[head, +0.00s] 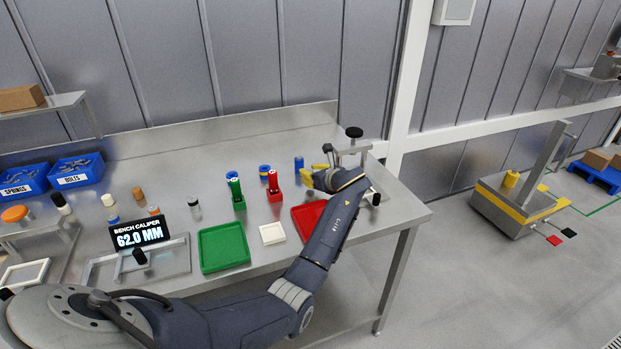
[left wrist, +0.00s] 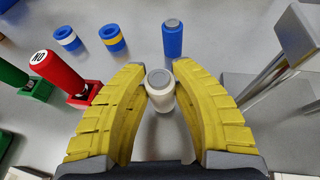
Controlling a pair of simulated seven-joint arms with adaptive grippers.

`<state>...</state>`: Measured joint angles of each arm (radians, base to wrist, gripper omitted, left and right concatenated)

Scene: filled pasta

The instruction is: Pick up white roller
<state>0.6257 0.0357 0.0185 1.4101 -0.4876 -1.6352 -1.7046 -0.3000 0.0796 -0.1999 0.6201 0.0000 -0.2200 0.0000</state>
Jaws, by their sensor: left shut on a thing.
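The white roller (left wrist: 160,92) is a short cream-white cylinder with a grey top, standing upright in the left wrist view. My left gripper (left wrist: 160,85) has its two yellow fingers closed around it, one on each side, near the fingertips. In the head view my left gripper (head: 322,166) is at the right end of the bench, beside the metal stand. I cannot make out the roller there; the gripper hides it. Whether it touches the bench is not clear. My right gripper is not in view.
A blue roller (left wrist: 173,38) stands just beyond the fingers. A red NO stamp-like piece (left wrist: 62,72) is close on the left, with two blue rings behind it. A metal stand (head: 355,150) is close on the right. Red tray (head: 300,222) and green tray (head: 223,248) lie nearer the front.

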